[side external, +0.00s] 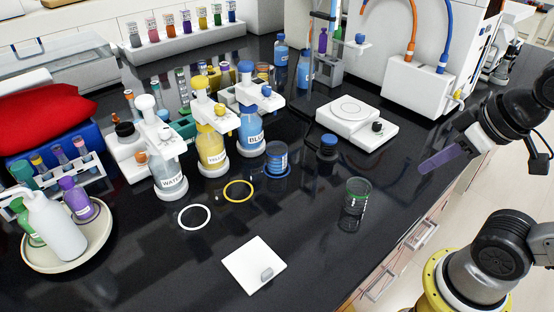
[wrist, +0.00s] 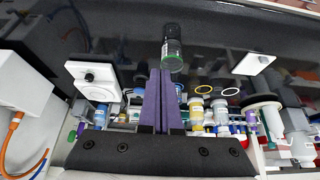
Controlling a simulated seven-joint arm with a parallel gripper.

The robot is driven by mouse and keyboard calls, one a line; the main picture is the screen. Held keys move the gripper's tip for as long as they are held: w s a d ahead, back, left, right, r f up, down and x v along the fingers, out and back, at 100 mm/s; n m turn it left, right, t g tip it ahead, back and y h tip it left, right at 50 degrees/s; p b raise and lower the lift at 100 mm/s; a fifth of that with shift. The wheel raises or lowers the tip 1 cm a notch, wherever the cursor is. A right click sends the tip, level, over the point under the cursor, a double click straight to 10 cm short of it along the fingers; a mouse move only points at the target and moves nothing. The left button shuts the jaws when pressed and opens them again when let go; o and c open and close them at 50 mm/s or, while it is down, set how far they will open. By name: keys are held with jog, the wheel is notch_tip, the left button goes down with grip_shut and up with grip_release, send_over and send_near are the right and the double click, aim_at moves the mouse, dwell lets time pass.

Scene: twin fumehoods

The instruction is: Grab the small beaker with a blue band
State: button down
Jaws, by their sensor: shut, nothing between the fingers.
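The small beaker with a blue band (side external: 277,158) stands upright on the black bench, in a blue ring in front of the bottle labelled blue. In the wrist view it seems mostly hidden behind my fingers, with only a bit of blue showing. A similar clear beaker with a green band (side external: 356,196) stands closer to the bench's front edge; it also shows in the wrist view (wrist: 173,50), just beyond my fingertips. My gripper (side external: 424,168) has purple fingers, shut and empty, at the right of the side view, apart from both beakers. The fingers also show in the wrist view (wrist: 161,74).
Water (side external: 171,180), yellow (side external: 211,147) and blue (side external: 250,135) dispenser bottles stand behind the rings. A dark bottle with a blue cap (side external: 327,150) and a white balance (side external: 350,120) stand right of the blue-banded beaker. A white plate (side external: 254,264) lies at the front.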

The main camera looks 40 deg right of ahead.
grip_release()
dwell(0.4)
jog(key=w+a+r+n+y, duration=0.2)
jog(key=w+r+n, duration=0.15)
jog(key=w, duration=0.25)
jog(key=w+a+r+n+y, duration=0.1)
jog(key=w+a+r+n, duration=0.15)
jog(key=w+n, duration=0.35)
jog(key=y, duration=0.2)
send_near(277, 156)
notch_tip(277, 156, up, 7)
jog(key=s+d, duration=0.1)
jog(key=s, duration=0.1)
jog(key=shift+m+g, duration=0.25)
jog(key=shift+g, duration=0.25)
jog(key=w+a+f, duration=0.1)
jog(key=w+f, duration=0.1)
jog(key=f, duration=0.3)
jog(key=w+a+f, duration=0.1)
jog(key=w+f, duration=0.2)
jog(key=f, duration=0.3)
jog(key=w+a+f, duration=0.1)
jog(key=w+f, duration=0.2)
jog(key=f, duration=0.3)
jog(key=shift+w+a, duration=0.25)
